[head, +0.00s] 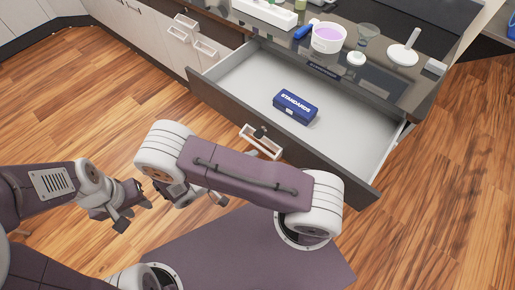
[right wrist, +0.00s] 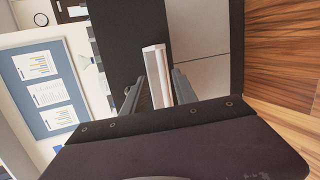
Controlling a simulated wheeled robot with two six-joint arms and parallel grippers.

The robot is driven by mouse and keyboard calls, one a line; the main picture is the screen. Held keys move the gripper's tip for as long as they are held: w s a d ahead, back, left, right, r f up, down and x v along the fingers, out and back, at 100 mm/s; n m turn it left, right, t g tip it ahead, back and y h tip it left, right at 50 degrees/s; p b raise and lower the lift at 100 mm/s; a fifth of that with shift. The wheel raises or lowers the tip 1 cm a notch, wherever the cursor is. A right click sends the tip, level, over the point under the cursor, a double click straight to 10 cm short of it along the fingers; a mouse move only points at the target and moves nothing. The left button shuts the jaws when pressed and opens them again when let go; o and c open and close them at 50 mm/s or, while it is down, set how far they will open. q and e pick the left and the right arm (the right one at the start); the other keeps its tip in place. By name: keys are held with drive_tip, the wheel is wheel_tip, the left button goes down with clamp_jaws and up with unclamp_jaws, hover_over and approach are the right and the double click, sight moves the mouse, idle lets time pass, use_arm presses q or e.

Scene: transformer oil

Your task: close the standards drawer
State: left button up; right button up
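The standards drawer (head: 227,97) is pulled far out of the counter in the head view. A blue box marked STANDARDS (head: 296,107) lies inside it. The drawer's pale handle (head: 262,143) is on its dark front, partly behind my right arm. My left gripper (head: 133,214) is open and empty, above the floor left of the drawer. My right gripper (head: 204,196) is partly hidden by its own arm. In the right wrist view its fingers (right wrist: 154,92) are apart, with a white bar (right wrist: 154,75) showing between them. I cannot tell whether they touch it.
On the counter above the drawer stand a bowl of purple liquid (head: 328,38), a beaker (head: 367,35) and a white stand (head: 403,54). Other handled drawers (head: 205,48) are shut at the left. Wooden floor (head: 90,110) is free left of the drawer.

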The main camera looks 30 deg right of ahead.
sight(258, 145)
drive_tip(key=w+d+f+t, duration=0.1)
drive_tip(key=d, duration=0.1)
drive_tip(key=w+d+f+t, duration=0.1)
drive_tip(key=w+d, duration=0.1)
drive_tip(key=w+d+f+t, duration=0.1)
drive_tip(key=w+d, duration=0.1)
drive_tip(key=shift+f+n+h+p, duration=0.1)
drive_tip(key=shift+n+h+p, duration=0.2)
drive_tip(key=shift+n+h, duration=0.1)
clamp_jaws()
idle(1.4)
